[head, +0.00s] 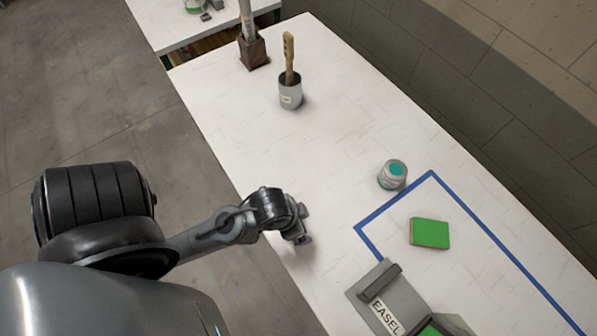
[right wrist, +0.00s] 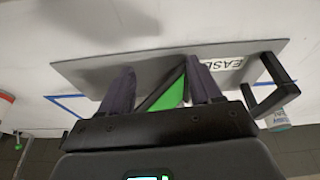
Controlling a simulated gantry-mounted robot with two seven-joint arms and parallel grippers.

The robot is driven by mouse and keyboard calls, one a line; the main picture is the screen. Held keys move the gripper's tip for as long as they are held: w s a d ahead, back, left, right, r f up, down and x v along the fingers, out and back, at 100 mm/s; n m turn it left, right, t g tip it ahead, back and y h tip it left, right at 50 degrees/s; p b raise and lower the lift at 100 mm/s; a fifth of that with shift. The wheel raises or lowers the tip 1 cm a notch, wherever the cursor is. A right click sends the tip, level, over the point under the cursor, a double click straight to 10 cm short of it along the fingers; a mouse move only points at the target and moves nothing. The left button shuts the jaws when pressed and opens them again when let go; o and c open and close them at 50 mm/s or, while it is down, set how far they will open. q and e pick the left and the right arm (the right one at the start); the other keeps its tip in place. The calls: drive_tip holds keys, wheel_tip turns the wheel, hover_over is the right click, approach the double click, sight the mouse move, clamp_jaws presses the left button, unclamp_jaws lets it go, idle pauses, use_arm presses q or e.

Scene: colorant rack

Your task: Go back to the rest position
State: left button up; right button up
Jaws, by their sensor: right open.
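My left gripper (head: 303,230) hangs over the near left edge of the white table (head: 225,110) in the head view. It is small and turned so that I cannot tell its jaw opening. It is apart from the objects. My right gripper (right wrist: 161,68) shows only in the right wrist view. Its two dark fingers are spread, with the grey easel (right wrist: 110,68) beyond them. A green patch (right wrist: 170,92) and a dark diagonal edge show between the fingers; I cannot tell whether anything touches them.
The labelled easel also shows at the head view's bottom (head: 365,292). A green block (head: 429,233) lies inside the blue tape outline (head: 395,207). A teal-lidded jar (head: 392,175) stands just outside. A grey cup (head: 290,96) with a brush and a brown holder (head: 253,52) stand farther back.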

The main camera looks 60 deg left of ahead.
drive_tip(key=shift+r, duration=0.1)
wheel_tip(320, 180, up, 23)
drive_tip(key=p, duration=2.3)
drive_tip(key=shift+d+r, duration=0.1)
